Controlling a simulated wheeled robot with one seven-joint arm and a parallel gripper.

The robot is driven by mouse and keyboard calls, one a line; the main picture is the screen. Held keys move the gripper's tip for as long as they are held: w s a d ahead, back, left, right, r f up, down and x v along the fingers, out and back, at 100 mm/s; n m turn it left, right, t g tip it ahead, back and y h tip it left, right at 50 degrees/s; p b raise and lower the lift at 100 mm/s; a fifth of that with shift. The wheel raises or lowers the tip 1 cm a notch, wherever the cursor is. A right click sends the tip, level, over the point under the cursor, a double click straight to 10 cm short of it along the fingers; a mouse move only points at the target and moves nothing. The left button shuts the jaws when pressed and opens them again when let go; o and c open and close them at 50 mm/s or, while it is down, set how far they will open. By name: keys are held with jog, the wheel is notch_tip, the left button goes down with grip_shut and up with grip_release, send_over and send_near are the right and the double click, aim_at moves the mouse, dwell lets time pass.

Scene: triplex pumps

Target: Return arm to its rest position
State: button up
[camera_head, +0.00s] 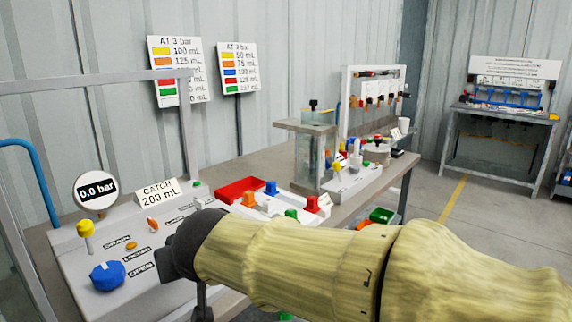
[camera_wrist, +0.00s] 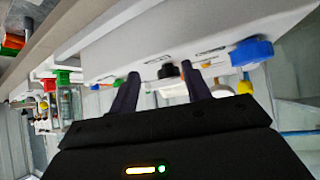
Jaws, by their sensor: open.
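My arm, in a pale yellow sleeve, reaches in from the right of the head view over the front of the bench. Its dark wrist end is beside the white control panel (camera_head: 125,285). My gripper is mostly hidden behind the wrist in that view. In the wrist view my gripper (camera_wrist: 161,76) shows two dark fingers apart, with nothing held between them. The panel appears tilted beyond the fingertips, with a black knob (camera_wrist: 168,71) near them and a blue knob (camera_wrist: 251,52) to the right. I cannot tell whether a finger touches anything.
The panel carries a blue knob (camera_head: 107,276), a yellow-topped knob (camera_head: 86,230) and a 0.0 bar gauge (camera_head: 97,190). A red tray (camera_head: 240,189) and a clear tank (camera_head: 316,155) stand farther along the bench. Open floor (camera_head: 480,205) lies to the right.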

jog(key=w+d+f+m+g+h, duration=0.2)
jog(key=d+f+m+g+h, duration=0.15)
jog(key=d+f, duration=1.35)
jog(key=s+d+f+m+g+h, duration=0.1)
jog(key=s+d+f, duration=0.3)
jog(key=d, duration=0.3)
jog(key=s+d+f+m+g+h, duration=0.1)
jog(key=s+d+f+m, duration=0.2)
jog(key=d, duration=0.5)
notch_tip(320, 180, up, 31)
jog(key=s+n+p, duration=0.1)
jog(key=p, duration=3)
jog(key=shift+s+p, duration=0.2)
jog(key=shift+p, duration=0.1)
jog(key=shift+a+r, duration=0.1)
jog(key=shift+c, duration=1.1)
jog(key=shift+w, duration=0.1)
jog(key=shift+c, duration=0.2)
